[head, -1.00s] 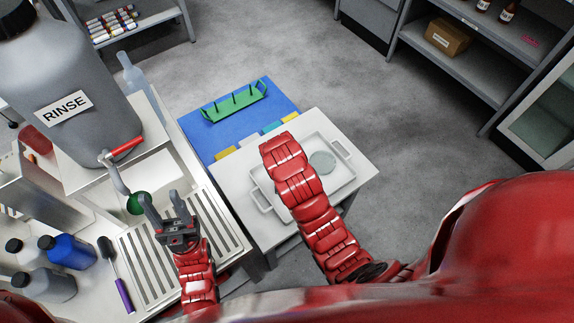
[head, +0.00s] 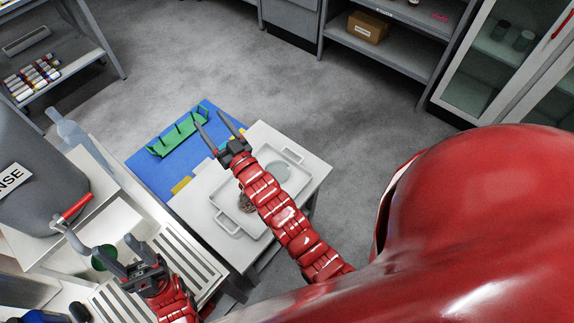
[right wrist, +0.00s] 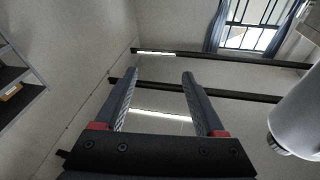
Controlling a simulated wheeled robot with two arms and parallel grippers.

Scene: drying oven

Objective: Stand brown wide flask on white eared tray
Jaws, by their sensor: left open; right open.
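The white eared tray (head: 226,206) lies on a small white table in the head view, partly hidden by my right arm. A pale round disc (head: 278,172) and a small brownish thing (head: 245,203) show on it; the arm covers part of the brownish thing, and I cannot tell what it is. I cannot make out a brown wide flask for certain. My right gripper (head: 207,114) is open and raised beyond the tray, over the blue mat. In the right wrist view it (right wrist: 160,78) is empty. My left gripper (head: 119,250) is open beside a green round object (head: 104,257) at the tap.
A green rack (head: 178,136) stands on the blue mat (head: 150,168) behind the tray. A large grey rinse container (head: 40,165) and a clear bottle (head: 80,140) stand at the left. A slatted drainer (head: 190,260) is near my left gripper. Open floor lies behind the table.

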